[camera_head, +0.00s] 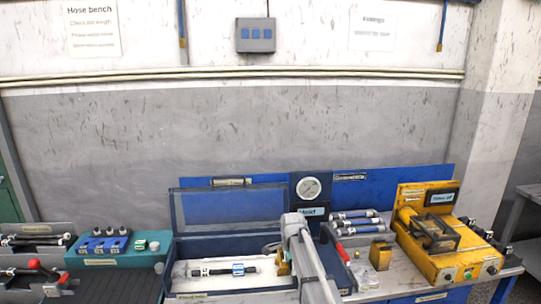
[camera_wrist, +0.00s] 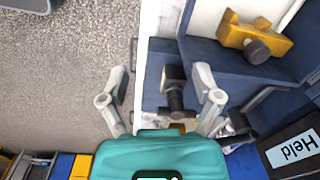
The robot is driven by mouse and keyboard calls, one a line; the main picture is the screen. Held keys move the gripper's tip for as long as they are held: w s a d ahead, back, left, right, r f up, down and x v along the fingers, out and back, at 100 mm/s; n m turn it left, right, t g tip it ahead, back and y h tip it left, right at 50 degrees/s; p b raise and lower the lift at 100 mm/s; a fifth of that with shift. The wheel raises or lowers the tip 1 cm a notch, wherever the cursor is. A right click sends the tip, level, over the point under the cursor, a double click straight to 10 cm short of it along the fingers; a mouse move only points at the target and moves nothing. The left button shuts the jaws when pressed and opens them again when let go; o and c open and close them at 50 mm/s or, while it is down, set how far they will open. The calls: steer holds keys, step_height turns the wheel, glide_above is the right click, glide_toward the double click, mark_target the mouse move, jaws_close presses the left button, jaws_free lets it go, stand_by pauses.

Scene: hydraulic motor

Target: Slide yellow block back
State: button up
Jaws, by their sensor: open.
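A yellow block (camera_wrist: 240,38) with a dark round knob sits on the blue fixture at the upper right of the wrist view. In the head view a yellow piece (camera_head: 284,264) shows beside my arm in the blue test tray (camera_head: 172,285), partly hidden; I take it for the same block. My gripper (camera_wrist: 160,85) is open, its two grey fingers spread on either side of a dark fitting (camera_wrist: 176,92). The fingers stand apart from the yellow block. In the head view my arm hides the gripper.
A hose (camera_head: 225,269) with a blue band lies in the tray. A round gauge (camera_head: 310,188) and a "Held" display (camera_wrist: 290,149) stand close by. A smaller yellow box (camera_head: 380,256) and a large yellow machine (camera_head: 440,245) are on the right.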

steer(key=s+d+f+n+b, duration=0.2)
steer(key=s+d+n, duration=0.1)
steer(key=s, duration=0.5)
steer(key=s+d+f+n+b, duration=0.3)
steer(key=s+n, duration=0.3)
steer(key=s, duration=0.3)
steer(key=s+d+f+n+b, duration=0.3)
steer(key=s+d+n, duration=0.1)
steer(key=s, duration=0.4)
steer(key=shift+s+n, duration=0.3)
steer(key=shift+n, duration=0.3)
stand_by(0.8)
